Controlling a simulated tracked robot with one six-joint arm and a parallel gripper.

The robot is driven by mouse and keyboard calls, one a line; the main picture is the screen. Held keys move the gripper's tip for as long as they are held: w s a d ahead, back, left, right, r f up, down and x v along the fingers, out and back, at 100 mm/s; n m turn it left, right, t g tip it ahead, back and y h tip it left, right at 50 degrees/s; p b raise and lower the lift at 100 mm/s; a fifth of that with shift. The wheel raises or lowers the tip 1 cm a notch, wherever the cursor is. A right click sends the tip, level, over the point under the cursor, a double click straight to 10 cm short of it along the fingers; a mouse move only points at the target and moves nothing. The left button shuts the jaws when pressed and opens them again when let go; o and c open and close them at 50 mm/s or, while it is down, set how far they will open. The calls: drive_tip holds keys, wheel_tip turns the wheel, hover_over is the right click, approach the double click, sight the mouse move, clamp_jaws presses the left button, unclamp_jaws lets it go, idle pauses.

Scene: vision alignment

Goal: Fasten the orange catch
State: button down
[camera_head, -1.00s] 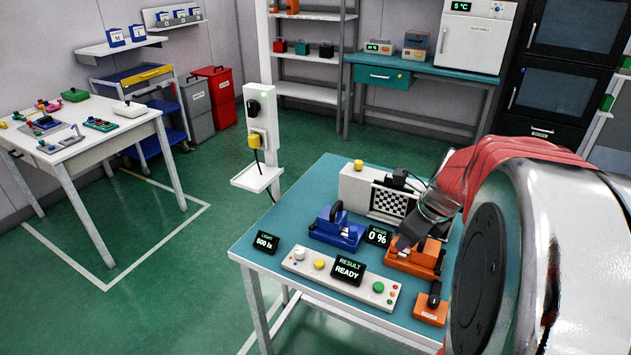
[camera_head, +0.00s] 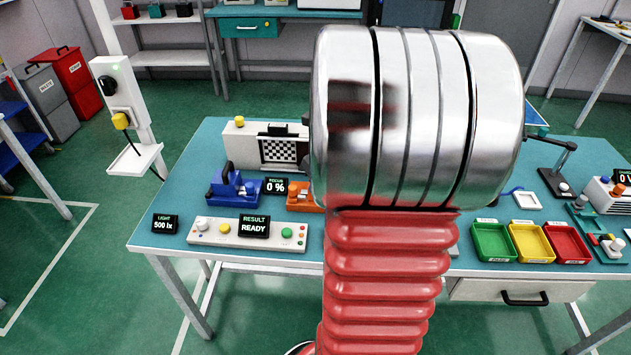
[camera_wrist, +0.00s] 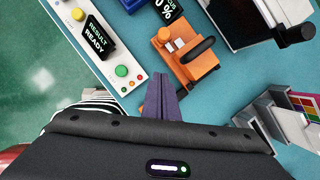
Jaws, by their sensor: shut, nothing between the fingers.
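The orange catch (camera_wrist: 190,68) shows in the wrist view as an orange block with a black curved handle (camera_wrist: 197,50) across its right part. An orange knob sits at its upper left end. In the head view only the left end of the orange catch (camera_head: 302,196) shows; my arm hides the rest. My gripper (camera_wrist: 160,80) is shut and empty, its dark purple fingers together, just below and left of the catch in the wrist view. My gripper is hidden behind my arm in the head view. Whether the handle is down cannot be told.
A blue catch (camera_head: 235,187) with a raised handle stands left of the orange one. The button panel (camera_head: 222,233) with its RESULT READY display lies in front. A checkerboard target (camera_head: 279,151) stands behind. Green, yellow and red trays (camera_head: 531,243) lie to the right.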

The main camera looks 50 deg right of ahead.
approach(296, 198)
wheel_tip(296, 198, down, 4)
drive_tip(key=s, duration=0.3)
drive_tip(key=w, duration=0.3)
drive_tip(key=shift+w+f, duration=0.1)
drive_tip(key=shift+f, duration=0.05)
drive_tip(key=shift+w+d, duration=0.1)
drive_tip(key=shift+w, duration=0.5)
